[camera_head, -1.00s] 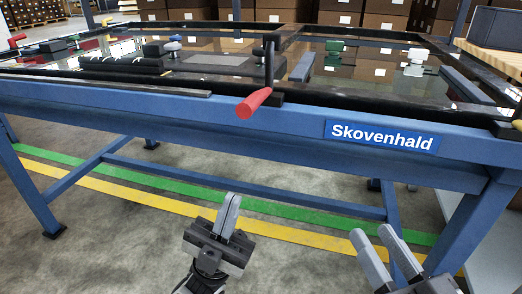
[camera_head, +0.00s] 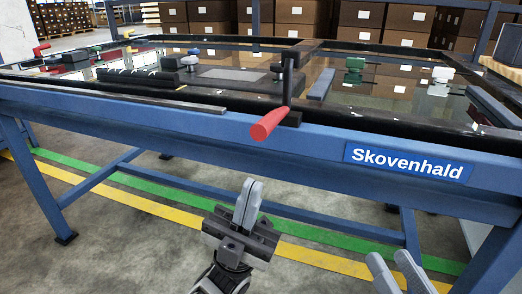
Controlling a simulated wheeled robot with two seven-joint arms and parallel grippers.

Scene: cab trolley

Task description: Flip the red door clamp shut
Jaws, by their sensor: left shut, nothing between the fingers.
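The red clamp handle (camera_head: 268,124) sticks out past the front edge of the blue trolley table (camera_head: 200,127), pointing towards me. It joins a black clamp body (camera_head: 290,118) on the dark front rail, with a black upright arm (camera_head: 287,80) standing above it. My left gripper (camera_head: 248,190) is shut and empty. In the picture it is below the red handle and slightly to its left, apart from it. My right gripper (camera_head: 389,255) is at the bottom right, with its two fingers apart and nothing between them. Its lower part is cut off by the picture edge.
The Skovenhald label (camera_head: 408,163) is on the front beam, right of the clamp. A glossy dark panel (camera_head: 345,108) fills the frame top. Another red handle (camera_head: 41,48) shows at the far left. Floor shows below the beam.

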